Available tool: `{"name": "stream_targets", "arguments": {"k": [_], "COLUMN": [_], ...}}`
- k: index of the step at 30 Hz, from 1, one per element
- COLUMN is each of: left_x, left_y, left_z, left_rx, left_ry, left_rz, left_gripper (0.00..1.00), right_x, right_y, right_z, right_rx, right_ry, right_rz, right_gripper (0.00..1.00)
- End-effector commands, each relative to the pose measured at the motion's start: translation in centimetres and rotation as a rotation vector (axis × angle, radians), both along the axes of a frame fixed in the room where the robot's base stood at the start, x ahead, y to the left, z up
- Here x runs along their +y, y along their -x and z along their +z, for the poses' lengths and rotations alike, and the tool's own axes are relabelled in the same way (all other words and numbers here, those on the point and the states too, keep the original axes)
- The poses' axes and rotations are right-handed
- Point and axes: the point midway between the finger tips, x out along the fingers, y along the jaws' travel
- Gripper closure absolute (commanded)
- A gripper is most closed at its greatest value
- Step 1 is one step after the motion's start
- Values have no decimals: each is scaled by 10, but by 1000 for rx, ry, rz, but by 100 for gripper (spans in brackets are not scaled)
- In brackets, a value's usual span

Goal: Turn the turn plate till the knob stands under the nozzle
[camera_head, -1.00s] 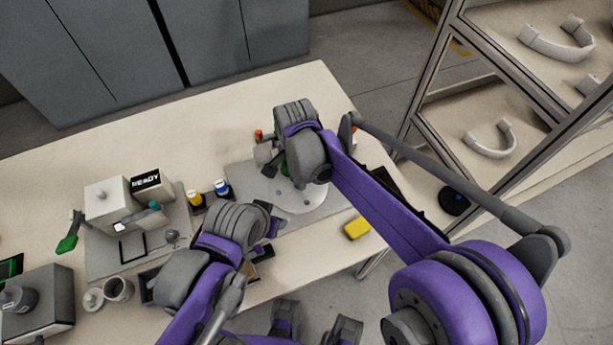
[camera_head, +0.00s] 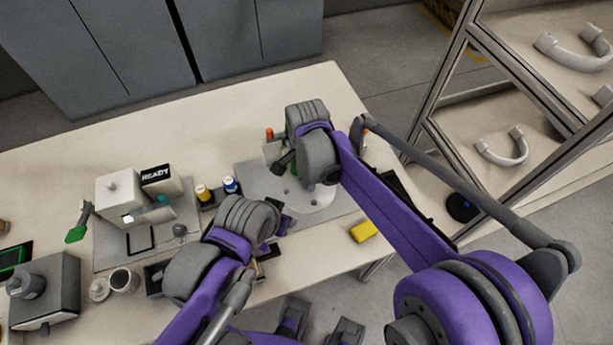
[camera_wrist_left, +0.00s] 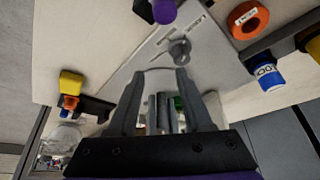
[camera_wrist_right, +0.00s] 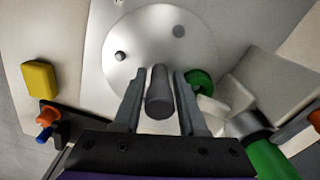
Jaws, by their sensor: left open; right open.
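The round pale turn plate (camera_wrist_right: 200,50) fills the upper middle of the right wrist view; in the head view its bare part (camera_head: 318,203) shows beside my right arm. A dark grey upright post, seemingly the knob (camera_wrist_right: 158,95), stands between the fingers of my right gripper (camera_wrist_right: 158,76). That gripper is open, with a small gap on each side of the post. I cannot make out the nozzle clearly; my right wrist covers that area in the head view. My left gripper (camera_wrist_left: 160,76) is open, at the near left edge of the plate's station.
A green ring (camera_wrist_right: 203,80) and a pale block (camera_wrist_right: 232,95) stand right of the knob. A yellow block (camera_head: 364,231) lies near the table edge. Yellow (camera_head: 203,193) and blue (camera_head: 231,186) bottles stand left of the plate.

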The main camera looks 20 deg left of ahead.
Motion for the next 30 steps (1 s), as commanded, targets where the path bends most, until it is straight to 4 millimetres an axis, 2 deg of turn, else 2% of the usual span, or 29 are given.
{"name": "stream_targets", "arguments": {"k": [5, 15, 19, 24, 30], "left_x": [0, 0, 0, 0, 0], "left_y": [0, -1, -1, -2, -2], "left_z": [1, 6, 7, 8, 8], "left_rx": [0, -2, -3, -3, -3], "left_ry": [0, 0, 0, 0, 0], "left_rz": [0, 0, 0, 0, 0], "left_gripper": [50, 50, 50, 50, 50], "right_x": [0, 0, 0, 0, 0], "right_y": [0, 0, 0, 0, 0], "right_z": [10, 75, 95, 107, 108], "right_rx": [0, 0, 0, 0, 0], "right_ry": [0, 0, 0, 0, 0], "right_rz": [0, 1, 1, 1, 0], "right_gripper": [59, 59, 59, 59, 59]}}
